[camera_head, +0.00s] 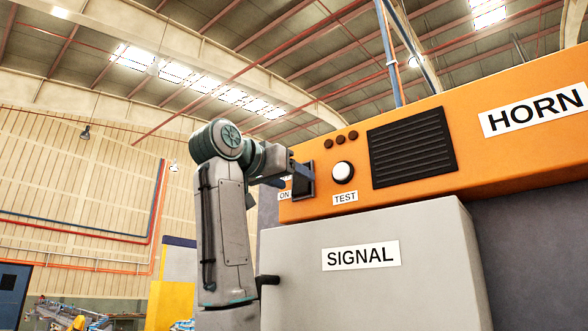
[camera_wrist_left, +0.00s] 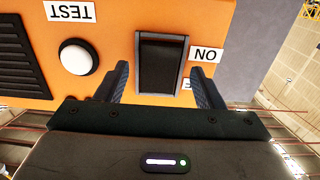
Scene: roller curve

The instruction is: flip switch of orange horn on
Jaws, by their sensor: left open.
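The orange horn box (camera_head: 390,157) sits above a grey SIGNAL cabinet. Its switch is a black rocker in a grey frame (camera_wrist_left: 161,62), beside the ON label (camera_wrist_left: 205,54). In the head view the switch (camera_head: 306,180) is partly covered by my left gripper (camera_head: 287,178). In the left wrist view my left gripper (camera_wrist_left: 159,76) is open and empty, its fingers on either side of the switch's lower part in the picture. Contact cannot be told. The rocker's tilt is unclear. A second label is mostly hidden behind a finger. My right gripper is not in view.
A white round button (camera_head: 343,171) with a TEST label is right of the switch in the head view. A black speaker grille (camera_head: 411,147) is further right. The grey SIGNAL cabinet (camera_head: 430,262) stands below. Open hall lies to the left.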

